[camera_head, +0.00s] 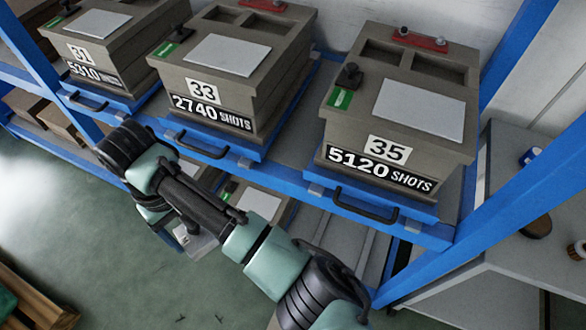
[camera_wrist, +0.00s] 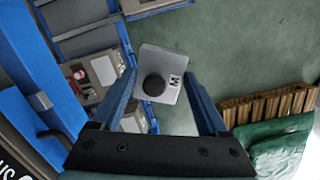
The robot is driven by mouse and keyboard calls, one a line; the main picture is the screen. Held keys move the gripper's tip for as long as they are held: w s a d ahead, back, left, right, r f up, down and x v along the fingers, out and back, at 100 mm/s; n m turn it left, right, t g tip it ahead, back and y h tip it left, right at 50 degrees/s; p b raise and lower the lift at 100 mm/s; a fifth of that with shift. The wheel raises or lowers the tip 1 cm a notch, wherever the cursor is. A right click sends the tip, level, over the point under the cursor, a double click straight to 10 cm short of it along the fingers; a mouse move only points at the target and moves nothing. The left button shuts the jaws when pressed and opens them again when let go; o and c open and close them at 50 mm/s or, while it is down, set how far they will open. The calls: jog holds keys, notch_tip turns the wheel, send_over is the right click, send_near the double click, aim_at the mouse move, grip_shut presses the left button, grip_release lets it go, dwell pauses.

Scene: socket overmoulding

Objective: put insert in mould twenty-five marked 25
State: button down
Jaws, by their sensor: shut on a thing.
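In the wrist view my gripper (camera_wrist: 160,76) is shut on a pale grey block, the insert (camera_wrist: 174,62), which has a round black knob and a small dark-lettered label. The insert sits between the two fingertips, above the green floor. In the head view my arm covers most of the gripper. No mould marked 25 can be read in either view. Lower-shelf moulds show partly: one (camera_head: 263,204) behind my arm in the head view, and one (camera_wrist: 104,69) left of the gripper in the wrist view. Their numbers are hidden or not readable.
Moulds marked 31 (camera_head: 95,47), 33 (camera_head: 225,86) and 35 (camera_head: 375,140) stand on the blue rack's upper shelf. The rack's blue beam (camera_head: 270,180) runs close beside my arm. A wooden pallet (camera_wrist: 265,105) with green material lies right of the gripper. Open floor (camera_head: 70,200) is at left.

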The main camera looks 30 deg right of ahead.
jog(key=shift+s+d+f+n+h+b, duration=0.1)
jog(key=shift+s+d+f+n+b, duration=0.85)
jog(key=shift+s+d+f+b, duration=4.5)
jog(key=shift+s+a+f+n+h+b, duration=0.1)
jog(key=shift+a+f+n+b, duration=1.3)
jog(key=shift+f, duration=8.5)
jog(key=shift+s+d+f+n+h+b, duration=0.1)
jog(key=shift+s+d+f+n+b, duration=0.35)
jog(key=shift+s+d+f+b, duration=5.15)
jog(key=w+a+f+p, duration=0.1)
jog(key=w+a, duration=0.1)
jog(key=w+a+f, duration=0.1)
jog(key=f, duration=0.1)
jog(key=w+a+f+p, duration=0.1)
jog(key=w+a, duration=0.1)
jog(key=shift+w+a+f+p, duration=0.15)
jog(key=shift+w+a+p, duration=0.15)
jog(key=shift+p, duration=0.05)
jog(key=shift+f, duration=0.15)
grip_release()
notch_tip(320, 180, up, 12)
jog(key=a+p, duration=0.1)
jog(key=p, duration=0.4)
jog(key=shift+w+p, duration=0.35)
jog(key=shift+w, duration=0.1)
